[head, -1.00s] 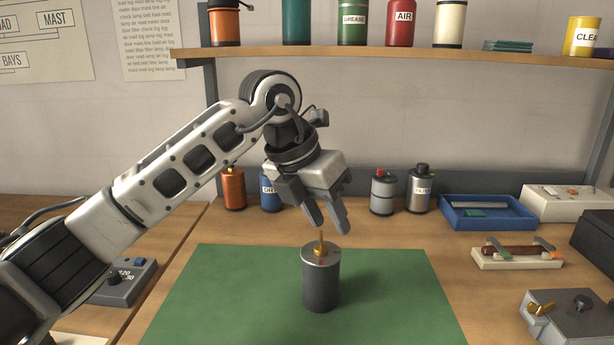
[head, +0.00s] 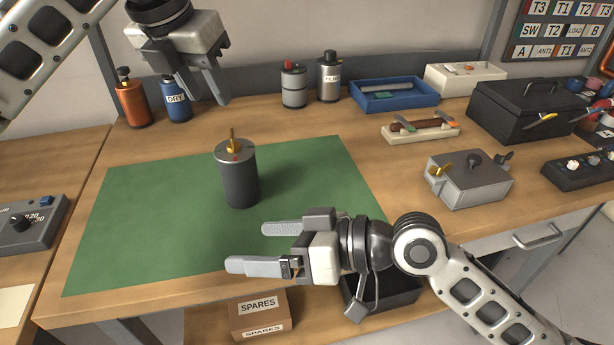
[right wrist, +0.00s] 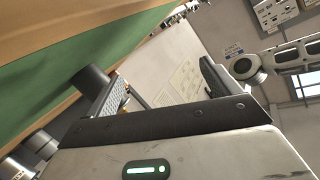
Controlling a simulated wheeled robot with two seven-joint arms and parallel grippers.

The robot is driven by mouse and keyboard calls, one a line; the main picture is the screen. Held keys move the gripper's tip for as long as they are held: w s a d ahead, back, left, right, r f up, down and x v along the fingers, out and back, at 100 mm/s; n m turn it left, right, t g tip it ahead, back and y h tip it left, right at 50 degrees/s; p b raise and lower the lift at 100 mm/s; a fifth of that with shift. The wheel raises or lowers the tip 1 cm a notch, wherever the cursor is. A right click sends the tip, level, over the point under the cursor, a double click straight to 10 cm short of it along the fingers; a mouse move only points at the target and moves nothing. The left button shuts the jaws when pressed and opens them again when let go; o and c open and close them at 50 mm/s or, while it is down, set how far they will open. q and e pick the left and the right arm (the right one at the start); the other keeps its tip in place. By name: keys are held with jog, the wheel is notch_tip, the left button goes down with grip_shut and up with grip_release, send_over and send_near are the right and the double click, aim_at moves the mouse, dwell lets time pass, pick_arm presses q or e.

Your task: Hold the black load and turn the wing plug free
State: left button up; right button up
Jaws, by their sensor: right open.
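The black load (head: 239,182), a dark upright cylinder with a silver top, stands on the green mat (head: 140,230). A brass wing plug (head: 233,144) sticks up from its top, with a small red mark beside it. My left gripper (head: 206,98) is open and empty, above and behind the load. My right gripper (head: 247,248) is open and empty, low over the front right of the mat, its fingers pointing left. It is apart from the load. In the right wrist view a dark cylinder (right wrist: 92,80), likely the load, shows beyond a finger.
Orange (head: 133,103) and blue (head: 177,100) canisters stand behind the mat, near my left gripper. A grey box (head: 470,182) with a brass wing piece sits to the right. Blue tray (head: 395,96) and black case (head: 525,108) lie behind. The mat left of the load is clear.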

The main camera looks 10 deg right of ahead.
aim_at(239, 174)
jog(key=w+d+r+n+t+h, duration=0.15)
jog(key=w+d+t+h, duration=0.25)
jog(key=w+d, duration=0.5)
jog(key=x, duration=1.7)
jog(key=shift+s+a+r, duration=0.2)
jog(key=shift+s+a, duration=0.1)
jog(key=c, duration=1.3)
jog(key=shift+c, duration=0.2)
